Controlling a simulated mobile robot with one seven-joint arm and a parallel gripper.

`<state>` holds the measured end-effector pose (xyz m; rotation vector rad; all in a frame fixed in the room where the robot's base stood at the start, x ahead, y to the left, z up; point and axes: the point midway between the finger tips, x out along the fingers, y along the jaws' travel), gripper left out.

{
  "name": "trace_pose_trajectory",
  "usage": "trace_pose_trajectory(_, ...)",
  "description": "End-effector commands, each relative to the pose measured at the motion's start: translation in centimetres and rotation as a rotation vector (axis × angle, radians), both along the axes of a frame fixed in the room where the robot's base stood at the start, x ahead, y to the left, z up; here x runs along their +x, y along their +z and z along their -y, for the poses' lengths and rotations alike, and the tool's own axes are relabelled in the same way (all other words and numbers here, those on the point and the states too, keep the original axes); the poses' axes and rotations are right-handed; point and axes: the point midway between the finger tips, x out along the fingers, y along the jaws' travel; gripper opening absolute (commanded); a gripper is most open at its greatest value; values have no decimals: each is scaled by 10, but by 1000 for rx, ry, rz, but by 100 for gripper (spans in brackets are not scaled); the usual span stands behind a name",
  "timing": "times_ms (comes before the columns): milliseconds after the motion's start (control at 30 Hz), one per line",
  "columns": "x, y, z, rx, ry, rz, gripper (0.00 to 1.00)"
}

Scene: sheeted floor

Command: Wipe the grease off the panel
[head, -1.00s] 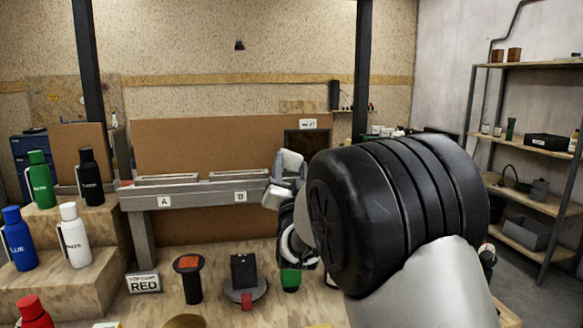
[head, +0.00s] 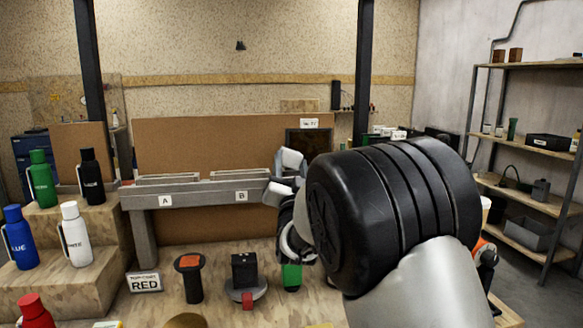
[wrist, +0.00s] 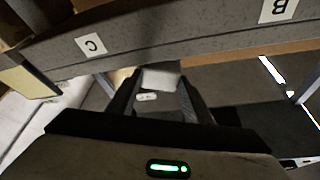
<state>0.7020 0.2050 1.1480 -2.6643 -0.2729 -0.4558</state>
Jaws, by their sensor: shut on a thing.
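My gripper (wrist: 158,98) shows in the wrist view, its dark fingers shut on a pale grey block (wrist: 160,79) with a small white tag. I cannot tell what the block is. In the head view my arm hides the fingertips. A dark framed panel (head: 309,141) stands at the back behind the bench, under a small white label; my arm hides part of its lower left. I take it for the task's panel, but I cannot make out grease on it. In the wrist view the gripper is close to a grey rail (wrist: 180,32) with labels B and C.
The rail (head: 190,195) with labels A and B crosses the head view. A black-and-orange knob (head: 189,278), a black block on a round base (head: 245,270) and a green block (head: 291,276) stand on the bench. Bottles (head: 42,180) stand on steps at left. A shelf (head: 530,140) is at right.

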Motion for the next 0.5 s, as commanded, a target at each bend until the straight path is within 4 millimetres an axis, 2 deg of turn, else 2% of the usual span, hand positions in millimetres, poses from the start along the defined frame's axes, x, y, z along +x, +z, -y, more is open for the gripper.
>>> trace_pose_trajectory(500,10,-1,-3,0,0,0,28)
